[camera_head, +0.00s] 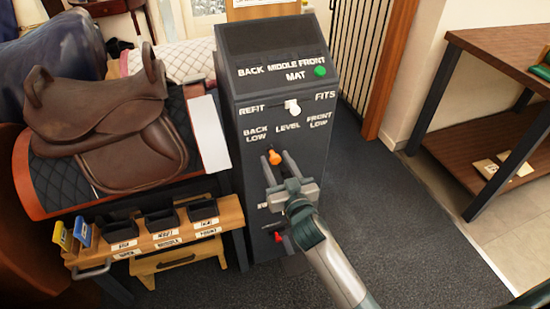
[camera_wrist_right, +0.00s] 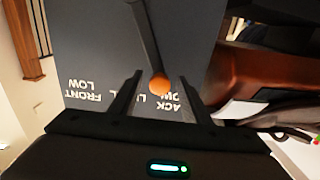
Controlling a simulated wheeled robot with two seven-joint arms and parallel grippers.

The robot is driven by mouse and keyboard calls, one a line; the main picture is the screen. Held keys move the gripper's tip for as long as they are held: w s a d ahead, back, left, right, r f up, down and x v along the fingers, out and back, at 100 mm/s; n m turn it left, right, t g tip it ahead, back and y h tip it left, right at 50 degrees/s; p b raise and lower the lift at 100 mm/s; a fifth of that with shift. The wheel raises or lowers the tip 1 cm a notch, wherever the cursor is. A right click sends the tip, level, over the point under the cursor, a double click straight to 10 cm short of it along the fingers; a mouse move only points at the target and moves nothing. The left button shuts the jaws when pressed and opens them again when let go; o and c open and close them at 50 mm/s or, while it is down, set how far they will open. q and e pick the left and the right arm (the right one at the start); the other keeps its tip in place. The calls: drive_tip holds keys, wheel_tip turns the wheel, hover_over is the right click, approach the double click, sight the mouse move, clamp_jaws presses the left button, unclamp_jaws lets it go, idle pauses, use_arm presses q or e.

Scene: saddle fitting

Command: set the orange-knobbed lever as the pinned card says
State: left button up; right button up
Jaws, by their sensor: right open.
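The orange knob (camera_head: 274,157) sits on a dark lever on the grey console (camera_head: 262,190), below the labels BACK LOW, LEVEL and FRONT LOW. It stands below the gap between BACK LOW and LEVEL. My right gripper (camera_head: 278,168) is open at the lever. In the right wrist view the orange knob (camera_wrist_right: 159,85) appears between the two open fingers (camera_wrist_right: 160,95), nearer the right one; I cannot tell whether they touch. A white card edge (camera_head: 255,2) on a wooden board is cut off at the top, its text unreadable. My left gripper is not in view.
The console also has a green button (camera_head: 320,71), a white knob (camera_head: 293,107) between REFIT and FITS, and a red knob (camera_head: 278,237) low down. A brown saddle (camera_head: 110,125) and a bench with black bins (camera_head: 162,220) stand at left. Carpet at right is clear.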

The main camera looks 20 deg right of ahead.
drive_tip(key=shift+w, duration=0.8)
clamp_jaws()
